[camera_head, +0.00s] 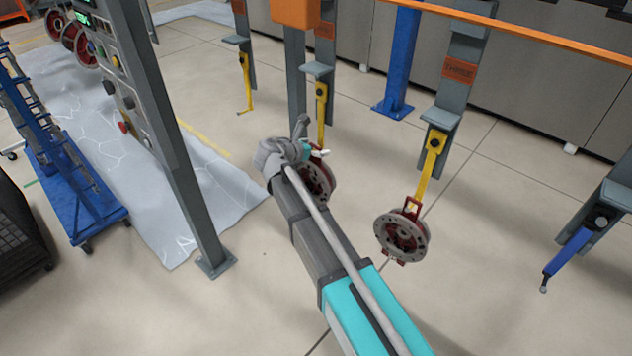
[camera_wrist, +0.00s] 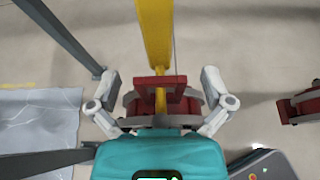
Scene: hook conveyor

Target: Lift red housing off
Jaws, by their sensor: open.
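A round red-and-grey housing (camera_head: 319,180) hangs from a yellow hook (camera_head: 321,103) near the middle of the head view, partly hidden behind my arm. In the wrist view the red housing (camera_wrist: 147,104) hangs on the yellow hook (camera_wrist: 154,40), whose lower end passes into its red bracket. My gripper (camera_wrist: 160,100) is open, with one finger on each side of the housing; I cannot tell whether they touch it. In the head view my gripper (camera_head: 318,152) is at the housing's upper part. A second red housing (camera_head: 402,237) hangs from another yellow hook (camera_head: 432,165) to the right.
A grey post with a control panel (camera_head: 121,91) stands at the left. An empty yellow hook (camera_head: 245,84) and a blue hook (camera_head: 566,258) hang from other carriers. An orange rail (camera_head: 480,22) runs overhead. Floor at the lower right is clear.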

